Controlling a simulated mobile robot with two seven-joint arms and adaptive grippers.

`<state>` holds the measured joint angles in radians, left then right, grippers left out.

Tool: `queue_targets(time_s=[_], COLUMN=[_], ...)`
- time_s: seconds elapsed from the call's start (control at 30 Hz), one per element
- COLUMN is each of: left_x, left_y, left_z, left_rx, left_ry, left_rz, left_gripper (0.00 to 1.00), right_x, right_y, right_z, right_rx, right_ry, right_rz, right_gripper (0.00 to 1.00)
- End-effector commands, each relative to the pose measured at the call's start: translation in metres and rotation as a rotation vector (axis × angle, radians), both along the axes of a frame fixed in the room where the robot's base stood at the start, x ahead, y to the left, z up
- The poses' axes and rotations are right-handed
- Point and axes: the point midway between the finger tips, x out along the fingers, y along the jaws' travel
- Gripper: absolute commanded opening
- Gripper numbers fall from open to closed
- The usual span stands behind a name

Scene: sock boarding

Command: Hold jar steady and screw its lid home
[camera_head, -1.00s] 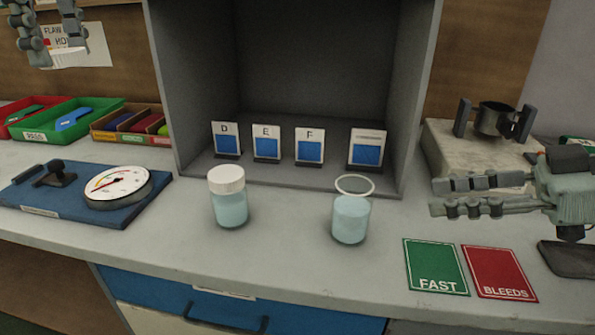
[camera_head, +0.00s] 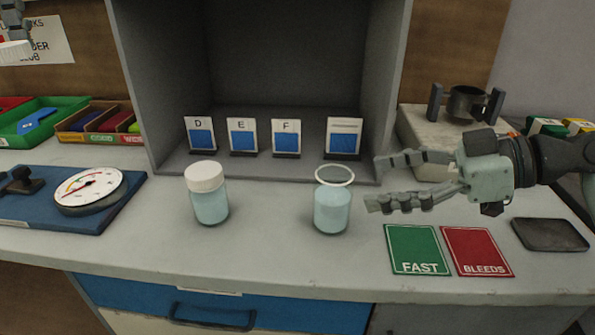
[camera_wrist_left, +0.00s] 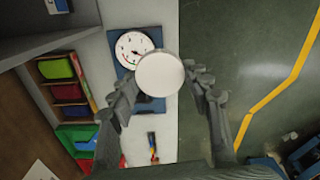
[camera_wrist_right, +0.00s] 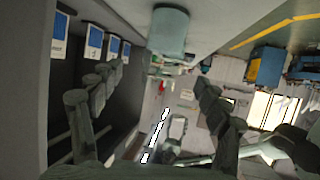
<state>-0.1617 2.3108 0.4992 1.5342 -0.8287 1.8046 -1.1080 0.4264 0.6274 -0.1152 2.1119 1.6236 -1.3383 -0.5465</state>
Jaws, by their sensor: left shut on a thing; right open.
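The open jar (camera_head: 332,208) stands upright on the counter, pale blue below a clear rim with no lid on it. A second jar (camera_head: 210,205) with a white lid stands to its left. My right gripper (camera_head: 371,184) is open just right of the open jar, fingers pointing at it; that jar also shows in the right wrist view (camera_wrist_right: 170,32), ahead of the fingers. My left gripper (camera_wrist_left: 165,90) is shut on a round white lid (camera_wrist_left: 160,74), held high. In the head view only part of it and the lid (camera_head: 14,52) show at the top left.
A grey booth with several blue sample cards (camera_head: 343,139) stands behind the jars. A dial gauge on a blue board (camera_head: 90,190) is at left. Green FAST (camera_head: 416,250) and red BLEEDS (camera_head: 477,251) cards lie front right. A clamp stand (camera_head: 466,103) is behind my right arm.

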Motion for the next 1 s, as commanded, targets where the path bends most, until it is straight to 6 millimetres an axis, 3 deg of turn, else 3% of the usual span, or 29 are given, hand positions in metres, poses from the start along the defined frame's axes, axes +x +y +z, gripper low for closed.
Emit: queue_targets(time_s=[0.2,0.57,0.8,1.0], left_x=[0.000,0.000,0.000,0.000], left_y=[0.000,0.000,0.000,0.000], left_z=[0.004,0.005,0.014,0.015], left_rx=[0.000,0.000,0.000,0.000], left_ry=[0.000,0.000,0.000,0.000], left_rz=[0.000,0.000,0.000,0.000], left_gripper=[0.37,0.37,0.37,0.37], right_x=[0.006,0.007,0.010,0.015], right_y=[0.023,0.026,0.058,0.073], right_z=[-0.009,-0.010,-0.017,-0.026], right_rx=[0.001,0.000,0.004,0.000], right_ry=[0.000,0.000,0.001,0.001], right_rz=[0.001,0.000,0.002,-0.002], right_gripper=[0.76,0.76,0.76,0.76])
